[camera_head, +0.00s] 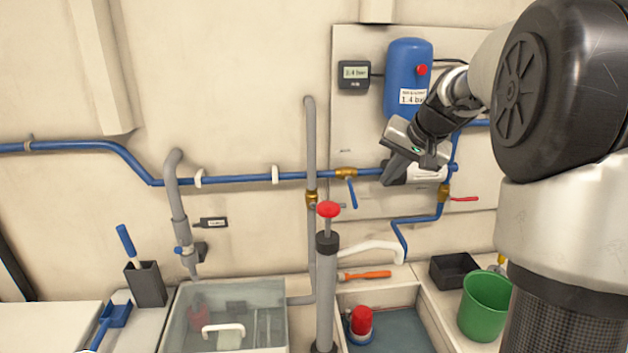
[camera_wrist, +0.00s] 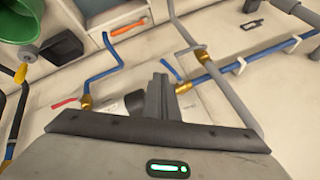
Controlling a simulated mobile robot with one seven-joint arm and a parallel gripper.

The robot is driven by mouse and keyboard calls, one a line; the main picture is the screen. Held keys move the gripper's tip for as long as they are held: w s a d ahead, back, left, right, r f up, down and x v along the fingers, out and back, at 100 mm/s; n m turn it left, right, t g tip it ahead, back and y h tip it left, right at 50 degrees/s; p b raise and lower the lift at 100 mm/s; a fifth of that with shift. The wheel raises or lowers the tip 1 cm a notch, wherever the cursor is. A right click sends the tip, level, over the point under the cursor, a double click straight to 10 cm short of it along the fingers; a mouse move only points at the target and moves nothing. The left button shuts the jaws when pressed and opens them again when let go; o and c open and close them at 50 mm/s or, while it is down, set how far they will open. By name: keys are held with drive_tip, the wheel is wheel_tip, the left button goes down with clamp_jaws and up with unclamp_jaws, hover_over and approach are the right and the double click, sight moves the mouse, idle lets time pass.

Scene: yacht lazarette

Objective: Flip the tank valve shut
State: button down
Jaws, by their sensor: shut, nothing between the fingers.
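A blue tank (camera_head: 408,75) is mounted on the wall panel, with a label reading about 1.4 bar. Below it, a brass valve (camera_head: 346,174) on the blue pipe has a blue lever (camera_head: 352,193) pointing down, across the pipe. A second brass valve (camera_head: 444,191) has a red lever (camera_head: 465,199) pointing sideways, across its upright pipe. Which one is the tank valve I cannot tell. My gripper (camera_head: 394,178) is shut and empty, between the two valves. In the wrist view my fingers (camera_wrist: 157,94) lie beside the blue-lever valve (camera_wrist: 184,88), with the red-lever valve (camera_wrist: 86,103) further left.
A gauge (camera_head: 354,76) hangs left of the tank. A grey upright pipe (camera_head: 310,140) and a red-knobbed pump (camera_head: 327,250) stand left of my gripper. A green bucket (camera_head: 484,305), a black tray (camera_head: 454,270) and an orange-handled tool (camera_head: 365,276) lie below.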

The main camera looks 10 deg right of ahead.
sight(352, 193)
drive_tip(key=w+r+p+x, duration=0.1)
drive_tip(key=w+x, duration=0.1)
drive_tip(key=x, duration=1.3)
drive_tip(key=shift+d, duration=0.2)
drive_tip(key=shift+w+f, duration=0.15)
drive_tip(key=shift+f, duration=0.05)
